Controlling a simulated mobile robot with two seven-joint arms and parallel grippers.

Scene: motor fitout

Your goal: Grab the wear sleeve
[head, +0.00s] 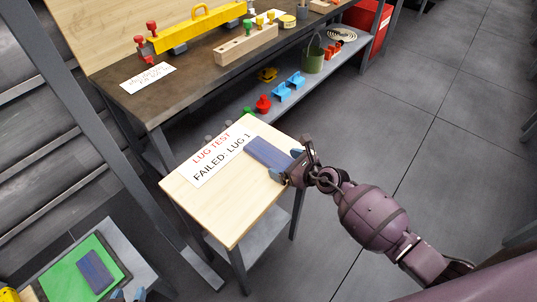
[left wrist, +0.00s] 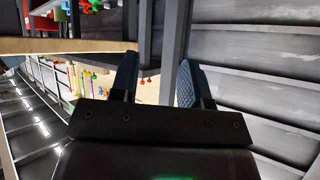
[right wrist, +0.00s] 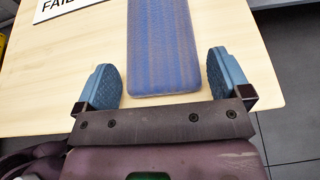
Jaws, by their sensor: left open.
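A flat blue-purple piece (head: 268,153), perhaps the wear sleeve, lies on a small wooden table (head: 238,228). It also shows in the right wrist view (right wrist: 162,45). My right gripper (head: 285,165) is open at its near end, which lies between the two fingers with a gap on each side. A similar blue-purple piece (head: 95,271) lies on a green mat (head: 62,271) at the lower left; I cannot tell which one is the wear sleeve.
A white sign (head: 220,156) reading "LUG TEST FAILED: LUG 1" lies on the small table. Behind stands a workbench (head: 190,85) with a yellow beam (head: 200,27) and a wooden block (head: 246,45). Blue brackets (head: 288,87) and a green bucket (head: 313,60) sit on its lower shelf. Floor at right is clear.

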